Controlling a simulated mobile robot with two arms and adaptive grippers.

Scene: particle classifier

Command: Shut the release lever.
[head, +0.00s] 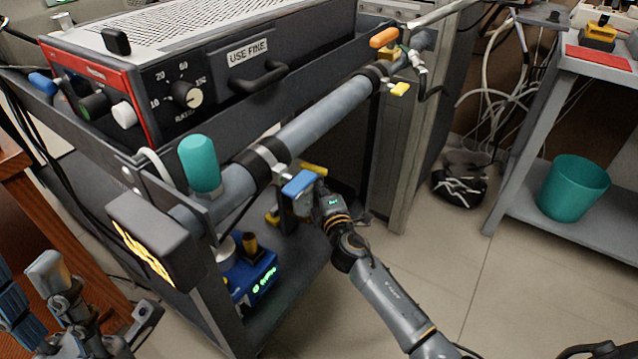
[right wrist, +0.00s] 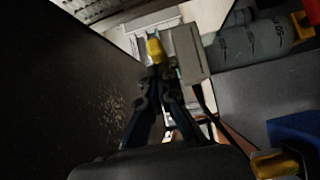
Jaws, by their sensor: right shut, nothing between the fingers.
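A grey pipe runs along the side of the machine cart, with black clamps. An orange-handled lever (head: 384,37) sits at its far upper end, and a small yellow tab (head: 399,89) is below it. I cannot tell for sure which part is the release lever. My right gripper (head: 307,196) is by the near clamp (head: 262,160), below the pipe, and partly hides what is there. In the right wrist view its fingers (right wrist: 158,78) are shut and empty, with a yellow piece (right wrist: 155,50) at their tips; contact is unclear. My left gripper (head: 62,290) is at the lower left, its jaws unclear.
The cart carries a "USE FINE" panel (head: 249,52) with a handle and dials. A teal knob (head: 199,163) and a black box (head: 160,240) are at its near corner. A blue device (head: 250,275) sits on the lower shelf.

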